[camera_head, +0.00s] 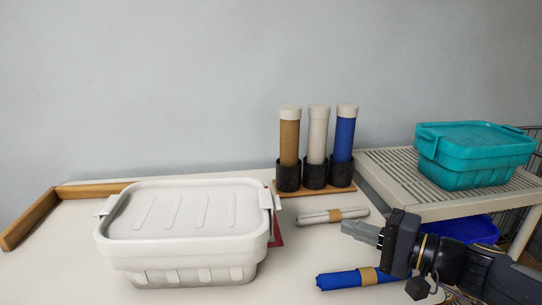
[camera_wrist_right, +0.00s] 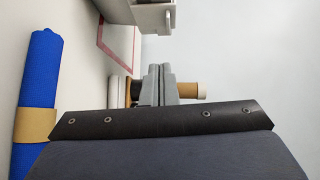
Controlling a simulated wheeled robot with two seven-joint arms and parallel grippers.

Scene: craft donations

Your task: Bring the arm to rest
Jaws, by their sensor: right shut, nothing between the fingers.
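My right gripper (camera_head: 362,233) is at the lower right in the head view, reaching in from the right with its fingers pointing left. Its fingers are shut and hold nothing; they also show in the right wrist view (camera_wrist_right: 160,84). It is above the table, between a white roll (camera_head: 322,216) and a blue roll (camera_head: 345,279), each with a tan band. The blue roll also shows at the left of the right wrist view (camera_wrist_right: 36,85). My left gripper is not in view.
A lidded white bin (camera_head: 190,222) stands on the white table. Brown, white and blue tubes (camera_head: 318,137) stand upright in black holders at the back. A lidded teal bin (camera_head: 475,155) sits on a slatted shelf (camera_head: 388,172), with a blue container (camera_head: 468,229) below. A wooden rail (camera_head: 30,219) edges the left.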

